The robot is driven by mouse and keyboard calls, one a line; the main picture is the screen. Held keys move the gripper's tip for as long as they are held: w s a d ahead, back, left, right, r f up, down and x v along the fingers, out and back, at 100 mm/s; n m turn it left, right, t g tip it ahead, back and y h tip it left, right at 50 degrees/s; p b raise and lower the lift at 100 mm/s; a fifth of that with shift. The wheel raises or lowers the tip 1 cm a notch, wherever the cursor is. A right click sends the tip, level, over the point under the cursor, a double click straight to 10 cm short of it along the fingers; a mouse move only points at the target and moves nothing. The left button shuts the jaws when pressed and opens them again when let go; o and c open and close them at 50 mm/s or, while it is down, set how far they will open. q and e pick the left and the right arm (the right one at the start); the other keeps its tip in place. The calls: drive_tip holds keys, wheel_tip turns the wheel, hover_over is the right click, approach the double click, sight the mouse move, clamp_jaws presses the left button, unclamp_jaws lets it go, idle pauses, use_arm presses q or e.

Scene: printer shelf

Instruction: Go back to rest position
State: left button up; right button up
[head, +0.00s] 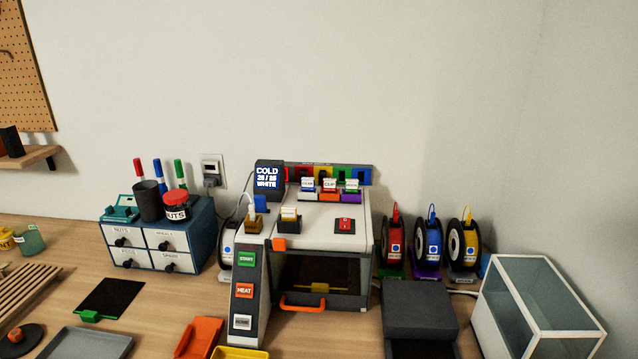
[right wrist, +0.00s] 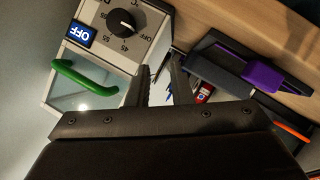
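My right gripper (right wrist: 161,75) shows only in the right wrist view. Its two dark fingers stand apart with a gap between them, and nothing is held in the gap. Neither gripper nor arm shows in the head view, so my left gripper is out of sight. The printer (head: 322,225) stands in the middle of the table in the head view, with a screen (head: 267,177) reading COLD and WHITE. Its front panel has START, HEAT and a third button.
A glass-topped white box (head: 540,310) stands at the right; in the wrist view, a box with a green handle (right wrist: 84,79) and a dial (right wrist: 121,22) is beside the fingers. Spools (head: 428,243), a drawer cabinet (head: 160,245) and a grey tray (head: 88,343) occupy the table.

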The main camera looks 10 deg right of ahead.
drive_tip(key=s+a+f+g+y, duration=0.6)
drive_tip(key=s+a+f+g, duration=0.15)
drive_tip(key=s+a, duration=0.2)
wheel_tip(320, 180, down, 24)
drive_tip(key=d+g, duration=0.1)
drive_tip(key=d, duration=0.2)
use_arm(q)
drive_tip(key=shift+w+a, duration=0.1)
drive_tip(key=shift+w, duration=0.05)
use_arm(e)
drive_tip(key=s+a+f+g, duration=0.1)
drive_tip(key=s+f, duration=1.5)
drive_tip(key=shift+a+f+m+y, duration=0.35)
drive_tip(key=shift+f+m+y, duration=0.05)
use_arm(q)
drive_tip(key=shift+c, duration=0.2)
use_arm(e)
drive_tip(key=shift+g, duration=0.25)
